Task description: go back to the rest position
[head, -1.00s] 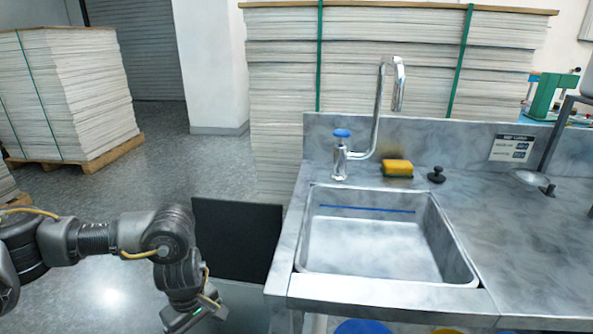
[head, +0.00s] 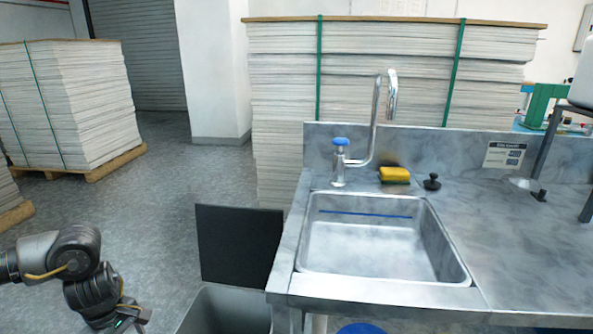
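My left arm comes in at the lower left of the head view, bent downward at the elbow. My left gripper (head: 132,322) is at the bottom edge, cut off by the frame. Its fingers are not clear, so I cannot tell whether it is open or shut. It is over the floor, to the left of the bin and the sink counter, apart from both. My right gripper is not in view.
A sink (head: 385,245) is set in a grey counter (head: 520,255), with a faucet (head: 375,120), yellow sponge (head: 394,174) and black stopper (head: 432,182). A bin with a raised black lid (head: 240,245) stands left of it. Paper stacks (head: 75,105) stand behind. Floor (head: 160,200) at left is clear.

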